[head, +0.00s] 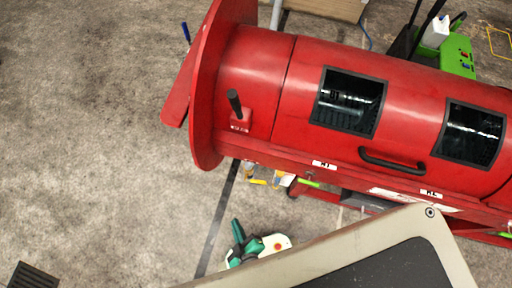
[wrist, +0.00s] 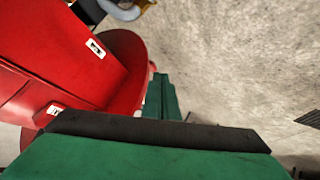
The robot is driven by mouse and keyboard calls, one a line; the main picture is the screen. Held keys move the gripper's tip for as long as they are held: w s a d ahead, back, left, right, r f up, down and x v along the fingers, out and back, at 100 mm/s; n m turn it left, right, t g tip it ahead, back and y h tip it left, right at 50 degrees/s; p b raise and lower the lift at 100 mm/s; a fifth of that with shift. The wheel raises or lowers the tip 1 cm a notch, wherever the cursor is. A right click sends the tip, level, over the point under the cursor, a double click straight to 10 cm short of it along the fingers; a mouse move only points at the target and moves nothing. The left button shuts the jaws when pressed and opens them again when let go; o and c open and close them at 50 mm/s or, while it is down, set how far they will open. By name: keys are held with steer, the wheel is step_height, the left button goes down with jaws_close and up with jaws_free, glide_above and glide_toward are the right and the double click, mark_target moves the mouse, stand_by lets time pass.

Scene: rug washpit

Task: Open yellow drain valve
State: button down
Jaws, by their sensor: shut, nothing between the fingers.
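A small yellow part (head: 257,182), likely the drain valve's handle, shows under the lower edge of the red drum machine (head: 262,55). It is small and partly hidden by the drum, so its position is unclear. In the wrist view a yellow-orange piece beside a grey pipe (wrist: 120,10) shows at the top edge; I cannot tell if it is the valve. My green gripper (head: 240,236) is below the drum in the head view, apart from the yellow part. In the wrist view my gripper (wrist: 161,112) is shut and empty, with the red drum to its left.
The drum has a black lever (head: 235,103), dark windows (head: 348,101) and a black handle (head: 392,161). A floor grate (head: 33,276) lies at the lower left. A green box (head: 457,55) stands at the upper right. The concrete floor at left is mostly clear.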

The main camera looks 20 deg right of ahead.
mark_target(255, 181)
steer(key=s+d+f+n+g+h, duration=0.1)
steer(key=d+f+n+g+h, duration=0.15)
steer(key=f+n, duration=0.85)
steer(key=s+d+f+n+g+h, duration=0.1)
steer(key=f+n+g+h, duration=0.25)
steer(key=f, duration=1.45)
steer(key=w+d+n+t+h, duration=0.1)
steer(key=w+d+n+h, duration=0.1)
steer(key=w+d+n, duration=0.3)
steer(key=w+d+r+n+t+h, duration=0.1)
steer(key=w+d+n, duration=0.4)
steer(key=w, duration=0.8)
steer(key=shift+r+n+t+h, duration=0.25)
steer(key=shift+n+t+h, duration=0.3)
steer(key=shift+t+h, duration=0.35)
steer(key=shift+r, duration=0.1)
